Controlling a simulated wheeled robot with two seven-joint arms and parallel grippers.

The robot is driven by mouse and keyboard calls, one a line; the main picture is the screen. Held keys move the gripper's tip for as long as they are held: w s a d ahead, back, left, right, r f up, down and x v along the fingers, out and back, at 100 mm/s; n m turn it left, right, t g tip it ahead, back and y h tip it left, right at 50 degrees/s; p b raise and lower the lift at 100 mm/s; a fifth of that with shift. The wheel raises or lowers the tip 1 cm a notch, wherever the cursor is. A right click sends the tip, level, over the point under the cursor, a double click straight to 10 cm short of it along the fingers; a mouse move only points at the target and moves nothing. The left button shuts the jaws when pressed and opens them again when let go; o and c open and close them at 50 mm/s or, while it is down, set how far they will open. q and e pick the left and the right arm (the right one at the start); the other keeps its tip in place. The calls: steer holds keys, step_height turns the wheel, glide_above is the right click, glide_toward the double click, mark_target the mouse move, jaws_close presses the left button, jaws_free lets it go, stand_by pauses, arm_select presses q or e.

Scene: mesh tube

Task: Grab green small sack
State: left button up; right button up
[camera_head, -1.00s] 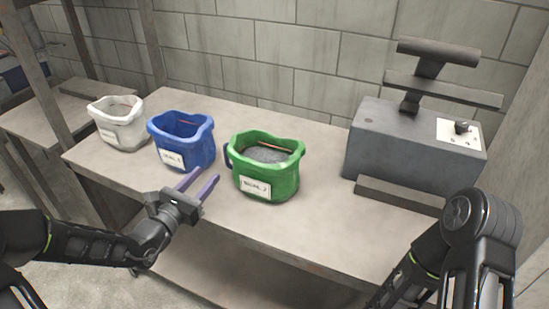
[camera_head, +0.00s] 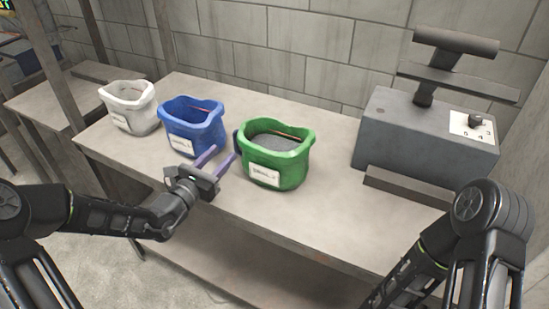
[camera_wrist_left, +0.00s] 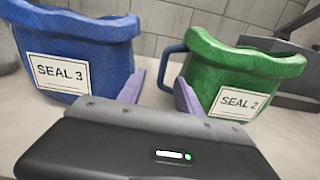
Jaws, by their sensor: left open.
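The green small sack (camera_head: 275,155) stands upright and open-topped on the table, with grey material inside and a white label on its front. It also shows in the left wrist view (camera_wrist_left: 245,72), with the label "SEAL 2" and a handle on its left side. My left gripper (camera_head: 219,158) is open and empty, at the front left of the green sack. In the left wrist view its purple fingers (camera_wrist_left: 160,92) point toward the gap between the blue and green sacks, the right finger close to the green sack's lower left. Whether it touches is unclear. My right gripper is out of view.
A blue sack (camera_head: 193,124), labelled "SEAL 3" in the wrist view, stands left of the green one. A white sack (camera_head: 129,106) is farther left. A grey machine (camera_head: 425,140) stands at the right of the table (camera_head: 330,205). A wall is behind.

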mark_target(234, 143)
arm_select(q)
steer(key=x, duration=0.5)
steer(key=shift+d, duration=0.25)
steer(key=shift+r, duration=0.1)
jaws_close()
stand_by(0.5)
stand_by(0.9)
steer(key=shift+r, duration=0.1)
